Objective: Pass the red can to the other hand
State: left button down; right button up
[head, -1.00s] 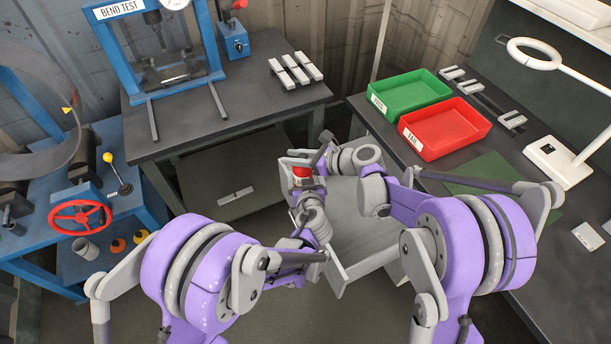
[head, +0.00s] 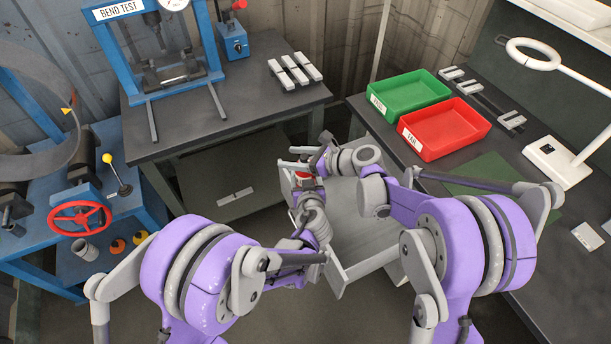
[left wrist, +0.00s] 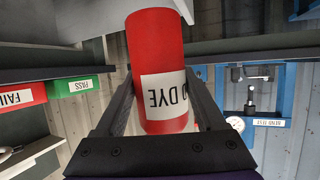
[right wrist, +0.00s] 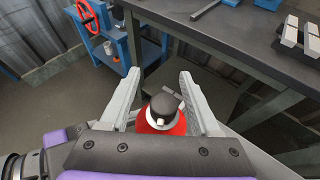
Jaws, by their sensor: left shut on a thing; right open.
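The red can (head: 303,175) is small and partly covered by the grippers in the head view. In the left wrist view the red can (left wrist: 157,38) has a white label with upside-down lettering ending in "DYE". My left gripper (head: 307,187) is shut around it, with dark fingers (left wrist: 160,85) on both sides. My right gripper (head: 314,158) is at the can's upper end. In the right wrist view its pale fingers (right wrist: 159,78) are open, with the can's dark cap and red top (right wrist: 165,118) between them near the palm. Finger contact there is unclear.
A grey open drawer or tray (head: 350,225) lies under and right of the grippers. Green (head: 410,93) and red (head: 445,128) bins stand on the right bench. The bend-test bench (head: 240,110) is behind. A blue stand with a red wheel (head: 80,217) is left.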

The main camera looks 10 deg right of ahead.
jog(key=v, duration=1.2)
pick_arm(q)
jog(key=shift+a, duration=0.1)
pick_arm(e)
jog(key=s+d+f+n+h, duration=0.1)
jog(key=s+d+n+h, duration=0.1)
jog(key=s+n, duration=0.6)
jog(key=s+d+f+n+g+h, duration=0.1)
jog(key=s+d+f+n+h, duration=0.1)
jog(key=s+n+h, duration=0.3)
jog(key=s+d+f+n+h, duration=0.2)
jog(key=s+n+h, duration=0.2)
jog(key=s+n, duration=0.7)
jog(key=shift+s+n+g, duration=0.15)
jog(key=shift+n+g, duration=0.25)
jog(key=shift+n, duration=0.1)
jog(key=shift+f, duration=0.1)
